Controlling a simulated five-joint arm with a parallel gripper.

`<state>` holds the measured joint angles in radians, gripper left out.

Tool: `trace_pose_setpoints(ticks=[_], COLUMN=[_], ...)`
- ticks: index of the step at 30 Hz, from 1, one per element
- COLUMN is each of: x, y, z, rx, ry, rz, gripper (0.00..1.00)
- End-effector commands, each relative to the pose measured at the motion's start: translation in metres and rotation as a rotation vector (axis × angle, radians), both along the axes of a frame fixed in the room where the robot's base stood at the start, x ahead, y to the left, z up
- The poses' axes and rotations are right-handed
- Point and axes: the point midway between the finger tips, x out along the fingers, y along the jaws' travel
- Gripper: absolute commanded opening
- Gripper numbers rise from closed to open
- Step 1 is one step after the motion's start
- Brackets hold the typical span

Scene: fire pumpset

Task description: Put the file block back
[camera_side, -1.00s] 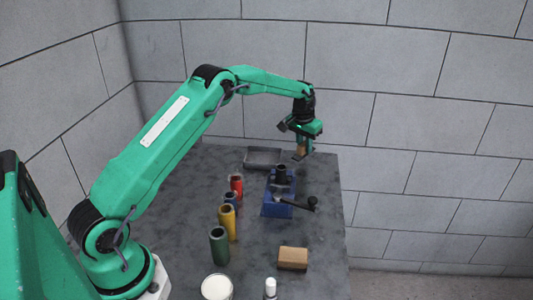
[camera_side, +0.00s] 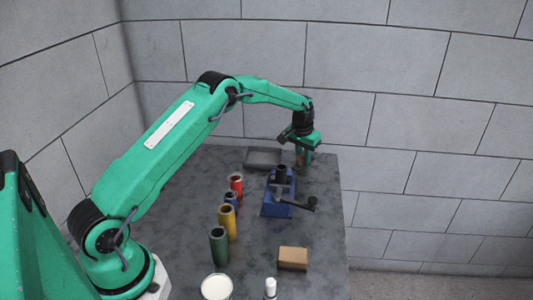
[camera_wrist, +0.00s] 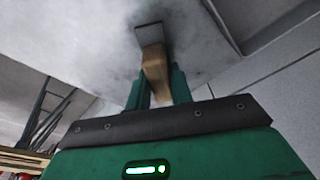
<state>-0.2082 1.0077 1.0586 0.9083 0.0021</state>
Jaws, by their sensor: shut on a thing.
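My gripper (camera_side: 303,161) is low over the far right corner of the table, to the right of the grey tray. It is shut on a small brown block, the likely file block (camera_wrist: 155,72), which shows between the green fingers in the wrist view. A flat dark grey patch (camera_wrist: 149,36) shows just beyond the block's end; I cannot tell if it is part of the block or lies on the table. In the side view the fingers mostly hide the block, and contact with the table is unclear.
A grey tray (camera_side: 263,158) lies at the back edge. A blue vise (camera_side: 277,208) with a dark handle (camera_side: 308,204) stands in front of my gripper. Red (camera_side: 236,184), yellow (camera_side: 228,222) and green (camera_side: 219,246) cylinders stand left. A tan block (camera_side: 293,258) lies in front.

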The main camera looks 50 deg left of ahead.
Motion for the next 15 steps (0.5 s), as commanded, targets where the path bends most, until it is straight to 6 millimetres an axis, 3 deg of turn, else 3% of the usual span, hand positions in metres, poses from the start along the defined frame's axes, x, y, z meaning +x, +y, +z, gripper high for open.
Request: trace_pose_setpoints(ticks=[1, 2, 4, 15], x=[0.0002, 0.0, 0.0, -0.0001], y=[0.0, 0.0, 0.0, 0.0], z=[-0.0008, -0.001, -0.0009, 0.0005], rx=[0.0, 0.0, 0.0, 0.0], ry=[-0.001, 0.0, 0.0, 0.0], rz=[0.0, 0.0, 0.0, 0.0], gripper=[0.04, 0.28, 0.41, 0.43])
